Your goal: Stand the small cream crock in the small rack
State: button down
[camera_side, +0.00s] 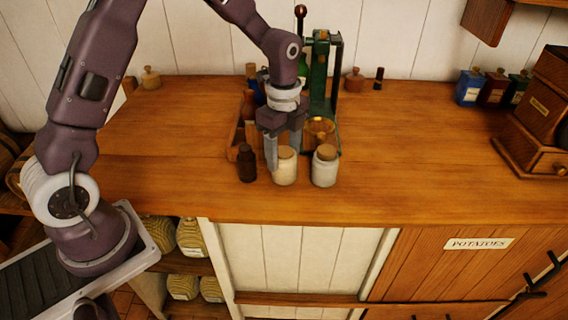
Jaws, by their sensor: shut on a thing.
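The small cream crock (285,170) with a cork lid is at the front middle of the counter, upright. My gripper (284,152) points down over it and is shut on it, with one finger showing along its left side. I cannot tell whether the crock touches the counter. The small wooden rack (235,140) stands just behind and to the left, largely hidden by my gripper. Bottles, one of them blue, show in or beside the rack. A similar, slightly larger cream crock (325,171) stands close on the right.
A small dark bottle (247,166) stands just left of the held crock. A green metal device with a brass pan (320,128) stands close behind. Tins (493,90) and a wooden grinder-like box (540,110) are at the right. The counter (420,150) between is clear.

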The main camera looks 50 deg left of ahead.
notch_tip(320, 180, up, 24)
jog(key=a, duration=1.4)
jog(key=shift+s+d+f, duration=0.1)
jog(key=shift+f, duration=5.65)
jog(key=shift+s+d+f, duration=0.1)
jog(key=shift+f, duration=5.65)
jog(key=c, duration=0.5)
grip_release()
jog(key=shift+f, duration=0.1)
